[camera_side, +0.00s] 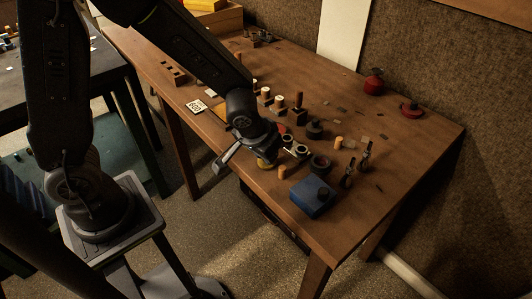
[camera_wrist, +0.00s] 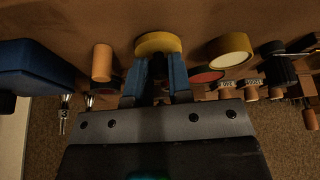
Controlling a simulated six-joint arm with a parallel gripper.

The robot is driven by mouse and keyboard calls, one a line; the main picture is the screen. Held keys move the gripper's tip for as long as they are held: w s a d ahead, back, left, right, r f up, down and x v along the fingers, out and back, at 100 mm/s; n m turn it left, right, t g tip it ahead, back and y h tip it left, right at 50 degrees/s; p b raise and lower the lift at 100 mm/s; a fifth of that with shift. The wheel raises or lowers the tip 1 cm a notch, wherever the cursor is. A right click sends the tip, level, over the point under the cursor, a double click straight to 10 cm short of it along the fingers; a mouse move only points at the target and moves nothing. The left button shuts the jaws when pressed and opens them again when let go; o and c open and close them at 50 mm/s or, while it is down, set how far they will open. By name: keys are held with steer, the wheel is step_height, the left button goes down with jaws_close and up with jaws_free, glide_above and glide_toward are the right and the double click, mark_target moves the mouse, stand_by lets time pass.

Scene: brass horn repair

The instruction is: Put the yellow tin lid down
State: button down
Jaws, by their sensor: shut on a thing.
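The yellow tin lid (camera_wrist: 158,43) is between the tips of my gripper's two blue fingers (camera_wrist: 162,72) in the wrist view. My gripper is shut on it. In the side view the lid (camera_side: 265,163) shows as a small yellow patch under my gripper, near the front edge of the wooden table (camera_side: 420,148). My wrist hides part of the lid there. I cannot tell whether the lid touches the table top.
A blue box (camera_side: 311,197) and a cork-coloured cylinder (camera_side: 282,172) stand right of the lid. A round yellow-rimmed tin (camera_wrist: 230,50) lies close by in the wrist view. Several small parts crowd the table behind. The table's right end is mostly clear.

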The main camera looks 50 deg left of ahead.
steer(key=shift+f, duration=0.25)
steer(key=shift+f, duration=0.15)
steer(key=c, duration=1)
jaws_free()
steer(key=shift+c, duration=0.2)
steer(key=a+v, duration=0.1)
steer(key=v, duration=1.1)
steer(key=s+a+r+m+t, duration=0.1)
steer(key=s+a+r, duration=0.3)
steer(key=s+r, duration=0.4)
steer(key=s, duration=0.3)
steer(key=shift+a+m+h, duration=0.15)
steer(key=shift+m+h, duration=0.15)
steer(key=shift+m, duration=0.1)
